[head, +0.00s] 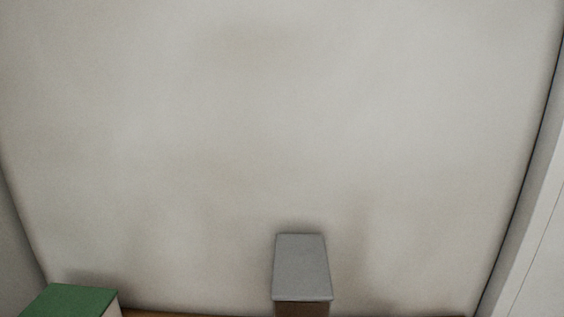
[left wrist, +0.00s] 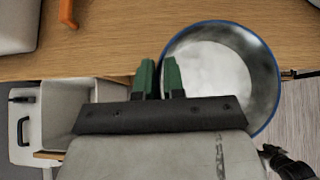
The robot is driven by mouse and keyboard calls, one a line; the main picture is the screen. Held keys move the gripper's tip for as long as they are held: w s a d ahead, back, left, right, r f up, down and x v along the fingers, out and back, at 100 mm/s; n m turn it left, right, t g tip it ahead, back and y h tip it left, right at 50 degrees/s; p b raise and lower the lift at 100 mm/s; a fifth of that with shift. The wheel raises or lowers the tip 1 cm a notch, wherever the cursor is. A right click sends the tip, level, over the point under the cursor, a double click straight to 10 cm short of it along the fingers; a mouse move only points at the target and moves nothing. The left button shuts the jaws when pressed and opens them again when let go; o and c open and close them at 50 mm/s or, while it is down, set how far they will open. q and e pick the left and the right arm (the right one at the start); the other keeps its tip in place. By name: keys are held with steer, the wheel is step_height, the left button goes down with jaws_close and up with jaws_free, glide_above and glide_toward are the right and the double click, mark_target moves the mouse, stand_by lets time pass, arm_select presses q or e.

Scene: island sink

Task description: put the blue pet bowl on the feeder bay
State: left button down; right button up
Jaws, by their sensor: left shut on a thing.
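The blue pet bowl (left wrist: 212,68) shows in the left wrist view as a round bowl with a blue rim and a shiny, pale metal inside. My left gripper (left wrist: 160,75) has green fingers, and they are shut on the bowl's left rim. The bowl's lower left part is hidden behind the gripper. The bowl overlaps the front edge of a wooden surface in this view; I cannot tell whether it touches it. The head view shows neither the bowl nor my grippers. I cannot make out the feeder bay in either view.
In the left wrist view, the wooden surface (left wrist: 110,35) spans the top, with an orange object (left wrist: 51,20) at upper left. A pale open compartment (left wrist: 64,106) lies below. The head view shows a bare wall (head: 280,120), a grey-topped block (head: 301,266) and a green-topped block (head: 70,300).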

arm_select(q)
steer(key=w+a+r, duration=0.4)
steer(key=w+r, duration=0.7)
steer(key=r, duration=0.2)
steer(key=shift+w+a, duration=0.2)
steer(key=shift+w, duration=0.05)
steer(key=shift+w, duration=0.1)
steer(key=shift+d+f, duration=0.1)
